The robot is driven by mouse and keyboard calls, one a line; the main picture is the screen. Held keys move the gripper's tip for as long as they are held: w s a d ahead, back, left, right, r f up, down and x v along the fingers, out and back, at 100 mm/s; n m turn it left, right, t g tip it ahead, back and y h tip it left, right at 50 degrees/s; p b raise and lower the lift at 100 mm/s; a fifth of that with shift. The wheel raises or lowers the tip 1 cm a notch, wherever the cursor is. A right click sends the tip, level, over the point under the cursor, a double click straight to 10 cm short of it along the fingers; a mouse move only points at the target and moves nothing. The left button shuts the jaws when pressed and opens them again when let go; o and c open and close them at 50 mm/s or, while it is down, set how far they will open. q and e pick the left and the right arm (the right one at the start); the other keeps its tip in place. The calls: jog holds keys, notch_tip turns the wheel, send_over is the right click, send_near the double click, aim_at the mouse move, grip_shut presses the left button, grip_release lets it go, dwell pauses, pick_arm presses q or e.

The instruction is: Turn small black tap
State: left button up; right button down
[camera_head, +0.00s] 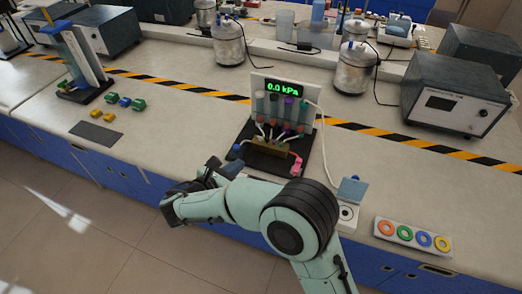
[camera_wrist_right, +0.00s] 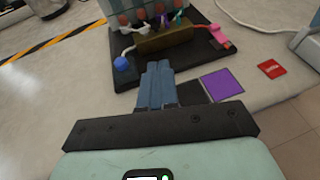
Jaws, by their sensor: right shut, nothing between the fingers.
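A pressure rig stands on the bench in the head view, with a lit 0.0 kPa display (camera_head: 283,88) on its white panel. Its brass-coloured block (camera_head: 268,147) carries several tubes and sits on a black base (camera_head: 247,157). The block also shows in the wrist view (camera_wrist_right: 165,40), with a blue knob (camera_wrist_right: 122,63) to its left and a pink part (camera_wrist_right: 220,34) to its right. I cannot make out a small black tap clearly. My right gripper (camera_head: 232,167) is shut and empty at the front of the rig; its fingers (camera_wrist_right: 156,75) point at the block. My left gripper is out of view.
A tray with coloured rings (camera_head: 412,235) stands right of my arm. Purple (camera_wrist_right: 222,85) and red (camera_wrist_right: 271,68) patches lie near the fingers. Green and blue blocks (camera_head: 124,102) and a dark mat (camera_head: 96,133) lie left.

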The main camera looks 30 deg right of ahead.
jog(key=shift+w+d, duration=0.25)
jog(key=shift+d, duration=0.15)
jog(key=b, duration=0.1)
send_near(268, 139)
jog(key=x, duration=0.2)
jog(key=f+x, duration=0.1)
jog(key=x, duration=0.2)
jog(key=shift+a+r, duration=0.1)
jog(key=shift+a, duration=0.05)
jog(key=shift+w+d, duration=0.35)
jog(key=shift+d, duration=0.4)
jog(key=shift+d+n+t, duration=0.4)
jog(key=shift+n+t, duration=0.2)
jog(key=shift+s+d+r+t+y, duration=0.15)
jog(key=shift+t+y, duration=0.15)
jog(key=shift+y, duration=0.1)
jog(key=shift+d, duration=0.1)
